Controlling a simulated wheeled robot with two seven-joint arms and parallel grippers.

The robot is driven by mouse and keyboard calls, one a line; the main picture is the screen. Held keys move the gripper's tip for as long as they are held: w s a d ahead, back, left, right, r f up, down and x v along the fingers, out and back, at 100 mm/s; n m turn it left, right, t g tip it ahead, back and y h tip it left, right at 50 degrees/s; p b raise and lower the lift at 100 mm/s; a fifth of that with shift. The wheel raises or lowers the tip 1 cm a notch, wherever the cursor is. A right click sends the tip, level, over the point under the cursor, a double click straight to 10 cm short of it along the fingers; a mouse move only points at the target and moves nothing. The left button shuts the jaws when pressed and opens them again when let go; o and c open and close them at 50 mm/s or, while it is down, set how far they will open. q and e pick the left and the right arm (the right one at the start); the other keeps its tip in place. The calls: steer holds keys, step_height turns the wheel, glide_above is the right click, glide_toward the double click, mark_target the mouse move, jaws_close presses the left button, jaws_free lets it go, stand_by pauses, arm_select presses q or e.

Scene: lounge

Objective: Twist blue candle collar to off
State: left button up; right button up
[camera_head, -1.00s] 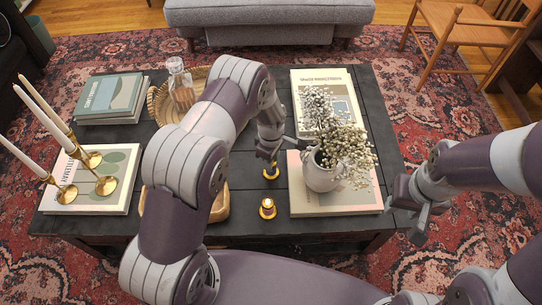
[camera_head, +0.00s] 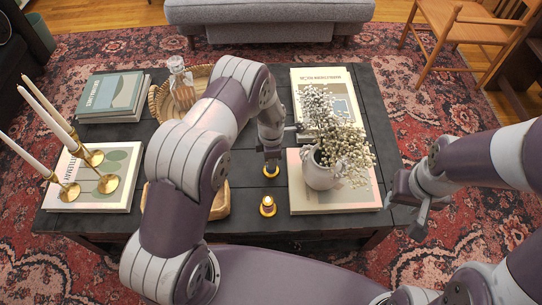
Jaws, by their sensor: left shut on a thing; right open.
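My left gripper (camera_head: 271,159) points down at the middle of the dark coffee table. It is shut on a small candle with a gold base (camera_head: 270,172). The fingers hide most of this candle, so its collar and any blue colour cannot be made out. A second small candle (camera_head: 267,205), with a gold base and a bright top, stands upright nearer me, apart from the gripper. My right gripper (camera_head: 418,215) is open and empty, off the table's right edge.
A white vase of small flowers (camera_head: 322,168) stands on a book (camera_head: 345,202) just right of the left gripper. Tall candlesticks (camera_head: 69,191) stand on a book at left. A woven tray (camera_head: 154,103) holds a glass decanter (camera_head: 182,84) behind my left arm.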

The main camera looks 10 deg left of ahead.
stand_by(0.5)
arm_select(q)
steer(key=o, duration=1.1)
steer(key=shift+c, duration=0.2)
